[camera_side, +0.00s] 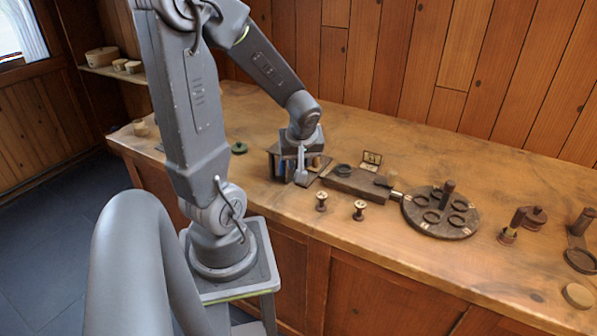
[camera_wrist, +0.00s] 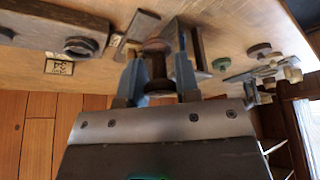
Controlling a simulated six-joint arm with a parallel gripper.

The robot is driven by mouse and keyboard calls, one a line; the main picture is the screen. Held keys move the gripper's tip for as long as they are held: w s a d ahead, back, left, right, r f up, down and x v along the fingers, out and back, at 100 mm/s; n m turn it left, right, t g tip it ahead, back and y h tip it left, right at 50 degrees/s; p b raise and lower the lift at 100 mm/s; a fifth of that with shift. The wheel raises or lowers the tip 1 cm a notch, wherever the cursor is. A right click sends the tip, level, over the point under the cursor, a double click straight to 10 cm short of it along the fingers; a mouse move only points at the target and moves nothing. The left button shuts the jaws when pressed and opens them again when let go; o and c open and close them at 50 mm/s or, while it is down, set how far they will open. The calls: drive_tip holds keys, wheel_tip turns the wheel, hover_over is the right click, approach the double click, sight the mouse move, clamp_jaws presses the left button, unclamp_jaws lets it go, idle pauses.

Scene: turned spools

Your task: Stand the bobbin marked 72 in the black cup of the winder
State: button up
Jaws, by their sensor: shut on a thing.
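My gripper (camera_wrist: 160,72) is shut on a brown wooden bobbin (camera_wrist: 156,48), whose flanged body shows between the two fingers in the wrist view. Its mark cannot be read. In the side view my gripper (camera_side: 301,172) is low at a small dark rack (camera_side: 284,150), which partly hides it; I cannot tell whether the bobbin is clear of the rack. The winder (camera_side: 362,184) is a dark block just right of it, with a round black cup (camera_side: 343,170) on top. The cup also shows in the wrist view (camera_wrist: 80,47), apart from the bobbin, and looks empty.
Two bobbins, one left (camera_side: 321,201) and one right (camera_side: 359,210), stand in front of the winder. A label card (camera_side: 372,158) stands behind it. A round board (camera_side: 440,226) with rings and a post is to the right. A green disc (camera_side: 239,148) lies left.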

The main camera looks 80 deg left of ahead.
drive_tip(key=w+a+r, duration=0.1)
drive_tip(key=w+a, duration=0.1)
drive_tip(key=w, duration=0.5)
drive_tip(key=w+a+r, duration=0.2)
drive_tip(key=w, duration=0.5)
drive_tip(key=shift+w+f, duration=0.1)
drive_tip(key=shift+f, duration=3.3)
drive_tip(key=shift+f, duration=0.65)
drive_tip(key=o, duration=1)
drive_tip(key=shift+c, duration=0.2)
drive_tip(key=shift+r, duration=0.1)
wheel_tip(320, 180, up, 8)
drive_tip(key=shift+r, duration=0.2)
